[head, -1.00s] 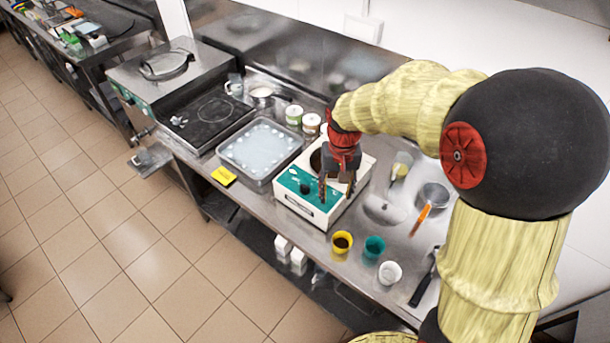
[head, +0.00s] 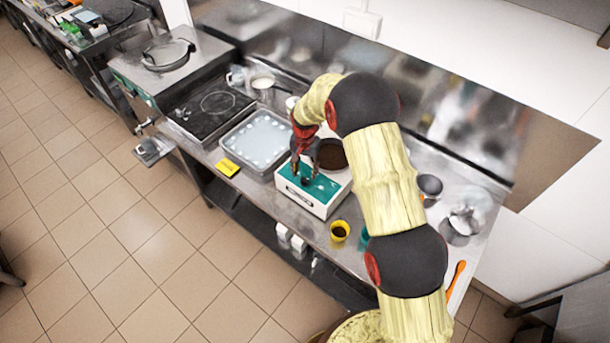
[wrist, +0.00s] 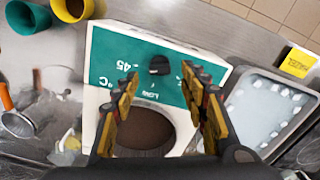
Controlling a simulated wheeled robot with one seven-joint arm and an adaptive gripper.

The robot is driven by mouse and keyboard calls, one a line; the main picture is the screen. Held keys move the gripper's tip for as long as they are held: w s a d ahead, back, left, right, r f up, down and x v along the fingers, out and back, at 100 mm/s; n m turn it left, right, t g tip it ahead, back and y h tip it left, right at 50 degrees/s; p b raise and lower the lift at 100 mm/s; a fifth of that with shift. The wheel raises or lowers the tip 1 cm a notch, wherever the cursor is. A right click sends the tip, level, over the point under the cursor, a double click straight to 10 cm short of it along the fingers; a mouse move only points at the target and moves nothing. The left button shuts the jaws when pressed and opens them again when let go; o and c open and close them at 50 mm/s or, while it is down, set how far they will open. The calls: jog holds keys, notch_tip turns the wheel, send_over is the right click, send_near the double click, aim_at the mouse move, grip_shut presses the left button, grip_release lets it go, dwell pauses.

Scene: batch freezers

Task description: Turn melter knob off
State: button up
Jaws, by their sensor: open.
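The melter (head: 313,203) is a white box with a green top panel and a round dark brown well, standing on the steel counter. Its black knob (wrist: 159,65) sits on the green panel in the wrist view, near printed marks and "°C". My gripper (head: 306,177) is over the green panel in the head view and partly hides the knob. In the wrist view my gripper (wrist: 163,77) is open, with the knob showing between and just beyond its fingertips. Nothing is held. I cannot tell whether the fingers touch the knob.
A clear tray (head: 257,142) of pale contents stands left of the melter, with a yellow tag (head: 228,167) by it. A yellow cup (head: 340,231) stands right of the melter near the counter's front edge. An orange-handled tool (head: 455,278) lies farther right.

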aim_at(305, 178)
jog(key=shift+f+p, duration=0.35)
jog(key=shift+f, duration=1.65)
jog(key=shift+c, duration=0.3)
grip_shut()
